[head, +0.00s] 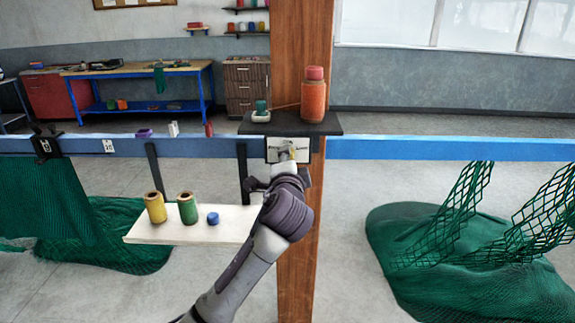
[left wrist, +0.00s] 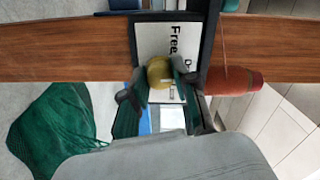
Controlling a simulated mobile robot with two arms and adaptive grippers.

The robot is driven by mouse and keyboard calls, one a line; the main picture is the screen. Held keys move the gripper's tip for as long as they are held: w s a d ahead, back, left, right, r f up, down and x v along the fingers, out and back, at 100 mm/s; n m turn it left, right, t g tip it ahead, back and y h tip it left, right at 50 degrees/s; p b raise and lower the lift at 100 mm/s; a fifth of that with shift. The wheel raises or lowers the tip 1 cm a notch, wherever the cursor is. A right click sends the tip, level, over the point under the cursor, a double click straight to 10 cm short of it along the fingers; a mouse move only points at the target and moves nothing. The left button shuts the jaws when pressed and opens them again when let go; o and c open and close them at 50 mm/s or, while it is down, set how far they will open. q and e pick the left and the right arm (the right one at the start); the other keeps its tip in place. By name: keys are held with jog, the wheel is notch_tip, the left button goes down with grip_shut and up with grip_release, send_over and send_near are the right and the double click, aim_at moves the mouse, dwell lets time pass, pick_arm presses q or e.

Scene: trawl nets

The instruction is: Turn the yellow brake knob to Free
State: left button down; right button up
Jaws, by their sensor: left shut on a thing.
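The yellow brake knob (left wrist: 160,71) sits on a white label plate (left wrist: 183,42) in the left wrist view. The word "Free" reads sideways on the plate, beside a second word that is partly hidden. My left gripper (left wrist: 160,85) is shut on the knob, one finger on each side. In the head view the plate (head: 275,150) is on the front of the wooden post (head: 299,225), under a dark shelf, and my left gripper (head: 290,160) covers most of the knob. I cannot tell which word the knob points to. My right gripper is not in view.
The dark shelf (head: 330,124) above the plate bears an orange spool (head: 313,100) and a small teal item. A blue rail (head: 430,148) crosses at plate height. A white shelf (head: 235,230) with spools hangs left of the post. Green nets (head: 460,255) lie either side.

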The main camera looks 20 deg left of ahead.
pick_arm(q)
jog(key=n+b, duration=0.1)
jog(key=n, duration=0.4)
jog(key=n+b, duration=0.1)
jog(key=n, duration=0.4)
jog(key=shift+f+h+b, duration=0.2)
jog(key=shift+h+b, duration=0.1)
dwell(0.4)
jog(key=c, duration=0.9)
grip_release()
jog(key=shift+r, duration=0.1)
notch_tip(320, 180, up, 10)
